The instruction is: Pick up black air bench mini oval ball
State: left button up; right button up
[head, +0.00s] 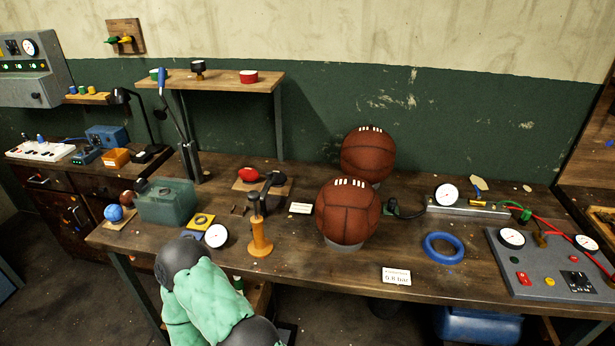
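A small black rounded object (273,178) lies on a wooden board in the middle of the bench, beside a red oval piece (248,174). It is the likeliest black mini oval ball, but it is too small to be sure. The dark handle of an orange-based hand pump stands just in front of it. One of my arms, with a green cover and black rounded joints, rises from the bottom edge left of centre, in front of the bench. No gripper fingers show on it. My other arm is out of the picture.
Two brown leather balls (348,211) (367,153) stand on the bench right of the board. A green box (166,201), white gauge (216,236), orange-based pump (260,240) and blue ring (443,248) surround them. A raised shelf (225,82) stands behind. The bench's front middle has bare wood.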

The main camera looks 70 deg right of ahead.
aim_at(279, 177)
jog(key=z, duration=1.95)
